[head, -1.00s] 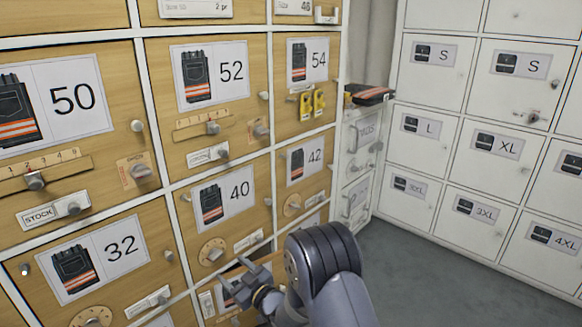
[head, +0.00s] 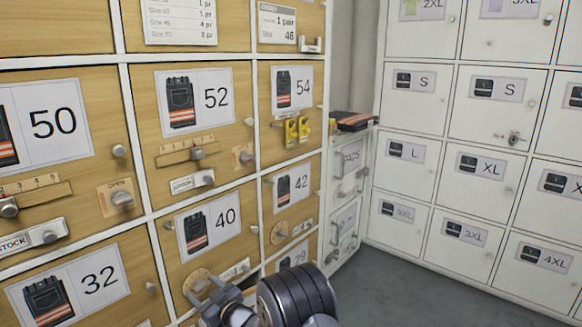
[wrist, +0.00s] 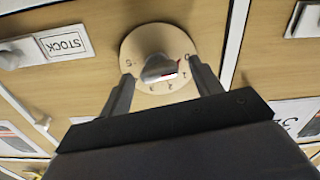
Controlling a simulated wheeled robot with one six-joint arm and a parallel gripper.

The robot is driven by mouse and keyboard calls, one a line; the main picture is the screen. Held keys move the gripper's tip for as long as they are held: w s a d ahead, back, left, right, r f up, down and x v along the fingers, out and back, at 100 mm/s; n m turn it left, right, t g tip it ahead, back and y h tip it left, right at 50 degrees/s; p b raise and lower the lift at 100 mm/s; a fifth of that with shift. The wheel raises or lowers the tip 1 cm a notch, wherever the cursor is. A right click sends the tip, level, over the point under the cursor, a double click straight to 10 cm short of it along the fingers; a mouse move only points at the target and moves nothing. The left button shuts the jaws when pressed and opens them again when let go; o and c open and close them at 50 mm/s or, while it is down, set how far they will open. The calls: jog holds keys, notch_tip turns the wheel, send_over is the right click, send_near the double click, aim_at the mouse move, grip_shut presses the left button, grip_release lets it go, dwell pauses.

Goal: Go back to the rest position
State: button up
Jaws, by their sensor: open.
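My gripper (head: 208,296) is at the bottom of the head view, in front of the lower part of the wooden door marked 40 (head: 224,218). In the wrist view my gripper (wrist: 163,85) is open, with its two fingers apart on either side of a round dial (wrist: 140,45). The dial's grey knob (wrist: 160,68) lies between the fingers in the picture. Whether the fingers touch it I cannot tell. Nothing is held. The same dial (head: 192,276) is partly covered by my gripper in the head view.
A wall of wooden doors with knobs and sliders stands close on the left. A STOCK slider plate (wrist: 62,44) is beside the dial. White lockers (head: 480,166) stand at the right. Folded dark workwear with orange (head: 350,120) lies on a white cabinet. Grey floor (head: 400,285) is free.

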jog(key=p+v, duration=0.4)
jog(key=v, duration=0.6)
jog(key=b+x, duration=0.4)
jog(key=x, duration=0.6)
jog(key=shift+w+a, duration=0.1)
jog(key=m+p, duration=0.2)
jog(key=shift+r+m+p, duration=0.25)
jog(key=shift+m+p, duration=0.15)
jog(key=m+p, duration=0.5)
jog(key=p, duration=0.1)
jog(key=shift+d, duration=0.2)
jog(key=p+v, duration=0.2)
jog(key=v, duration=0.8)
jog(key=shift+s+d+f, duration=0.2)
jog(key=shift+s, duration=0.1)
